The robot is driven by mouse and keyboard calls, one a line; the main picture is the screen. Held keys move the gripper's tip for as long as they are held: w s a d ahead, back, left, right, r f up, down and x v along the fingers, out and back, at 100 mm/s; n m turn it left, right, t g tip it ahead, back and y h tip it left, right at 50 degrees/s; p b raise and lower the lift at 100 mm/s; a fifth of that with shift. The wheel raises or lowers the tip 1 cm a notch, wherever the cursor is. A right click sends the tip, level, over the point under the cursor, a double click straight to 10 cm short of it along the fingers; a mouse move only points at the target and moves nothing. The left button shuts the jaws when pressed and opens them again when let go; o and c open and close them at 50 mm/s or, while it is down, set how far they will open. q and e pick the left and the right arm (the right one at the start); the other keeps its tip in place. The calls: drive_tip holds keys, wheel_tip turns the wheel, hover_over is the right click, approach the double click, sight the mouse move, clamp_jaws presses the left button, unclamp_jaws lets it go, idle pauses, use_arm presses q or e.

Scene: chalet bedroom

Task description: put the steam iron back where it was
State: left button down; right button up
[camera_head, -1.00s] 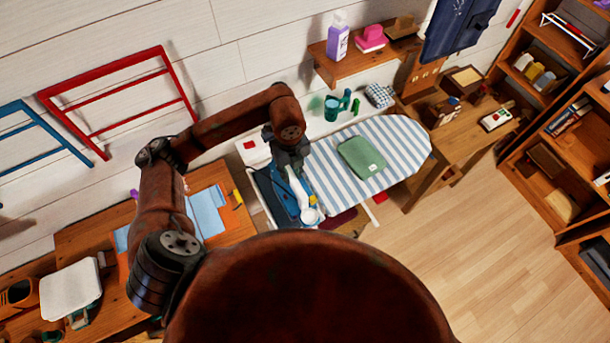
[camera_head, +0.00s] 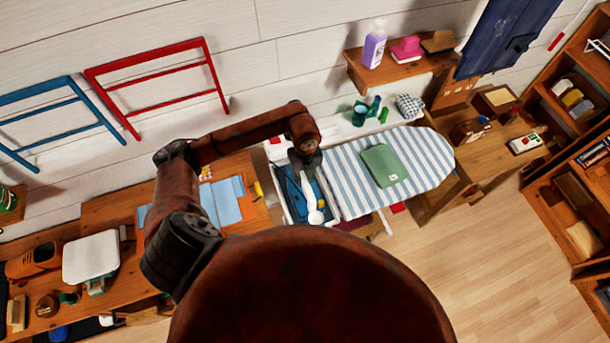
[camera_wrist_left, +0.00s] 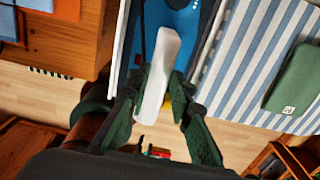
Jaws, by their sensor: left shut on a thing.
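The steam iron (camera_head: 309,193) shows as a white, elongated handle-like part with a rounded white end; the rest of its body is hard to tell from the blue beneath. My left gripper (camera_head: 306,170) is shut on it from above. In the left wrist view the white part (camera_wrist_left: 166,60) lies between the green fingers of the left gripper (camera_wrist_left: 164,88). The iron is over the blue, white-framed rest (camera_head: 281,190) at the left end of the striped ironing board (camera_head: 430,165). I cannot tell whether it touches the rest. My right gripper is out of view.
A folded green cloth (camera_head: 384,165) lies on the board. A green cup (camera_head: 360,114) and a checked cloth (camera_head: 409,106) are behind it. Open floor lies at front right.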

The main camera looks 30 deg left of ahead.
use_arm(q)
drive_tip(key=c, duration=1.7)
unclamp_jaws()
drive_tip(key=shift+f, duration=0.1)
drive_tip(key=shift+c, duration=0.2)
drive_tip(key=shift+r, duration=0.3)
wheel_tip(320, 180, up, 12)
drive_tip(key=b, duration=0.2)
drive_tip(key=shift+f, duration=0.15)
